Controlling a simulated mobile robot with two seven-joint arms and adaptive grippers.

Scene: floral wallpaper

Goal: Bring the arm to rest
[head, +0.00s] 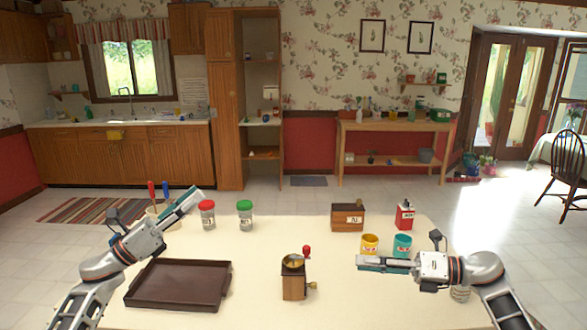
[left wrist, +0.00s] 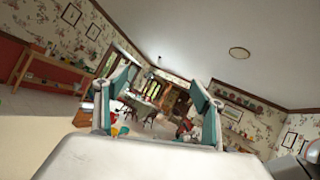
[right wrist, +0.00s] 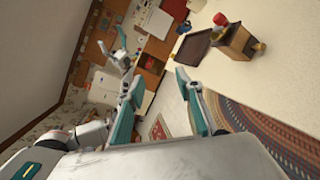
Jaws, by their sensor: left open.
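My left gripper (head: 190,202) is raised over the table's left back part, near a holder with a red-handled and a blue-handled tool (head: 158,195). In the left wrist view its two fingers (left wrist: 163,80) stand apart with nothing between them. My right gripper (head: 368,263) points left, low over the right part of the table, in front of a yellow cup (head: 370,244) and a teal cup (head: 402,245). In the right wrist view its fingers (right wrist: 158,77) stand apart and empty.
The cream table (head: 250,300) holds a brown tray (head: 180,284), a coffee grinder (head: 294,281), a red-lidded jar (head: 207,217), a green-lidded jar (head: 245,215), a wooden box (head: 347,218) and a red tin (head: 404,217). The table's middle behind the grinder is clear.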

